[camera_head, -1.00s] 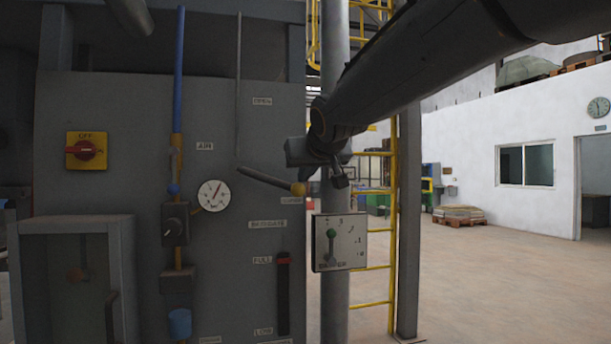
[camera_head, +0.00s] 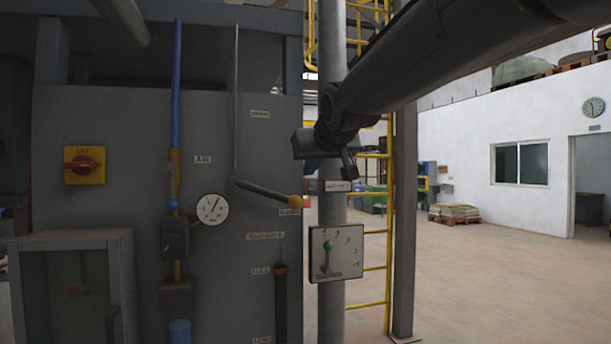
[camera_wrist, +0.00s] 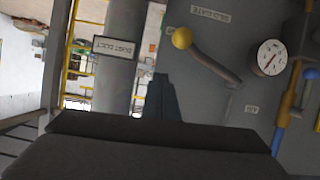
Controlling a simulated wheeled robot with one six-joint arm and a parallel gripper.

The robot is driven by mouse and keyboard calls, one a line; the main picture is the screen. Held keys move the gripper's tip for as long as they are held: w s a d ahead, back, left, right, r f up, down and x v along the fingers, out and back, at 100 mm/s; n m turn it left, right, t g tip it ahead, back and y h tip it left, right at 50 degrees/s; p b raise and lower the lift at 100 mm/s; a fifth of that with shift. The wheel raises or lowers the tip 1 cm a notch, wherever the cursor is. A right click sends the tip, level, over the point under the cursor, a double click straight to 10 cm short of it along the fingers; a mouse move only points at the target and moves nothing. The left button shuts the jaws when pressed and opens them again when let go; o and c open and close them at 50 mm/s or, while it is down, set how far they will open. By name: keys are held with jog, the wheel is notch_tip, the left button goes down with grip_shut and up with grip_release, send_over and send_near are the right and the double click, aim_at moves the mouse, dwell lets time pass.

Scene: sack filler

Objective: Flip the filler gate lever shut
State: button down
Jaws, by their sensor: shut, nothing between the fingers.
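The filler gate lever is a dark bar with a yellow ball knob (camera_head: 295,201) on the grey panel. It slopes slightly down to the right, the knob just above a small label and well below the OPEN label (camera_head: 260,114). In the wrist view, which appears upside down, the lever's knob (camera_wrist: 181,38) and bar show clear. My gripper (camera_head: 350,168) is shut and empty, to the right of the knob and slightly higher in the head view. Its dark fingers (camera_wrist: 160,92) show in the wrist view, apart from the lever in the picture.
A post carries a white dial box with a green knob (camera_head: 336,252) below my gripper. A pressure gauge (camera_head: 212,208), a red rotary switch (camera_head: 85,165) and a blue pipe are on the left. A yellow ladder (camera_head: 374,262) stands behind the post. Open floor lies right.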

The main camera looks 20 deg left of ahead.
jog(key=b+v, duration=0.1)
jog(key=v, duration=0.6)
jog(key=shift+w+d, duration=0.25)
jog(key=shift+d, duration=0.05)
jog(key=d+f+m+g+h, duration=0.2)
jog(key=d+f+h, duration=0.1)
jog(key=d+f, duration=1.1)
jog(key=d+f+m+g+h, duration=0.25)
jog(key=d+f, duration=0.65)
jog(key=f, duration=0.8)
jog(key=s+d+f+m+g+h, duration=0.1)
jog(key=s+d+f+g, duration=0.2)
jog(key=s+d+f, duration=0.5)
jog(key=s+d+f+m+g+h, duration=0.1)
jog(key=s+d+f+m+g, duration=0.1)
jog(key=s+d+f, duration=0.7)
jog(key=s+f+g, duration=0.1)
jog(key=s+f, duration=0.2)
jog(key=s, duration=0.3)
jog(key=shift+d, duration=0.3)
jog(key=shift+a+g+h, duration=0.1)
jog(key=shift+g+h, duration=0.15)
